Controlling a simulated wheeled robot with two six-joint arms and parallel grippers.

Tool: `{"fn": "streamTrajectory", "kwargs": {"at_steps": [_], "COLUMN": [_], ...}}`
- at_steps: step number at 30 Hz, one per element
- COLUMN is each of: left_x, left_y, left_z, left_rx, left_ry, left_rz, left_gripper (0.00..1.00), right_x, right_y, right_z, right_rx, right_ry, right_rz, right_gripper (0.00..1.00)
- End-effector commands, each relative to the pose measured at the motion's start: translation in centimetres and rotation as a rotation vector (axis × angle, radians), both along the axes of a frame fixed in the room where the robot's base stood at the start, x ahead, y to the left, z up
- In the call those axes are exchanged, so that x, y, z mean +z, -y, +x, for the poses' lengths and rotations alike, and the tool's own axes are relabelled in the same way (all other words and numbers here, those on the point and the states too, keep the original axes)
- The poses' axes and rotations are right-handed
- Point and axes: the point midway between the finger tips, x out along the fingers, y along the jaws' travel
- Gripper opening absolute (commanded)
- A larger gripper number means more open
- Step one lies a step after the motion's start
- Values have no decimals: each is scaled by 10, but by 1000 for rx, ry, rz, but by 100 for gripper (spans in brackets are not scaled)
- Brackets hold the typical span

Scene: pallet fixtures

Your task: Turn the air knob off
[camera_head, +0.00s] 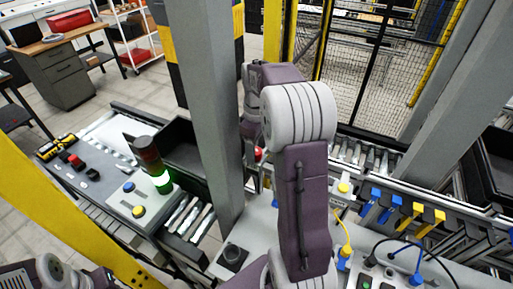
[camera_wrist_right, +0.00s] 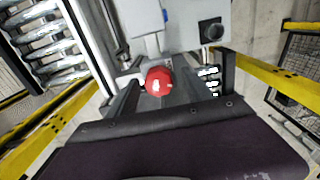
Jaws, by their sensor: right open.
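A round red knob (camera_wrist_right: 159,82) shows in the middle of the wrist view, in front of a light grey fitting. I take it for the air knob, though no label can be read. In the head view a small red spot, likely the same knob (camera_head: 258,154), shows beside the grey post. My right gripper (camera_wrist_right: 174,88) is open, with dark fingers to the left and right of the red knob; I cannot tell whether they touch it. In the head view my right arm covers most of that gripper. Only part of my left arm shows at the lower left; its gripper is out of view.
A black knob (camera_head: 233,255) sits on a grey panel and also shows in the wrist view (camera_wrist_right: 212,31). A grey post (camera_head: 207,100) stands close left of my right arm.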

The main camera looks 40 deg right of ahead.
Motion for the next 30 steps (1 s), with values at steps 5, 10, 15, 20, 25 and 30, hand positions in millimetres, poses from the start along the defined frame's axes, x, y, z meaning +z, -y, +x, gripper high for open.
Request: {"fn": "streamTrajectory", "kwargs": {"at_steps": [5, 10, 15, 20, 25, 30], "left_x": [0, 0, 1, 4, 9, 14], "left_y": [0, 0, 0, 0, 0, 0], "left_z": [0, 0, 0, 0, 0, 0], "left_rx": [0, 0, 0, 0, 0, 0], "left_ry": [0, 0, 0, 0, 0, 0], "left_rz": [0, 0, 0, 0, 0, 0], "left_gripper": [36, 36, 36, 36, 36, 36], "right_x": [0, 0, 1, 1, 2, 2], "right_y": [0, 0, 0, 0, 0, 0], "right_z": [0, 0, 0, 0, 1, 0], "right_rx": [0, 0, -13, -72, -182, -302], "right_ry": [0, 1, 1, 0, 1, 0], "right_rz": [0, 0, 1, 1, 2, 2], "right_gripper": [31, 0, 0, 0, 0, 0]}}
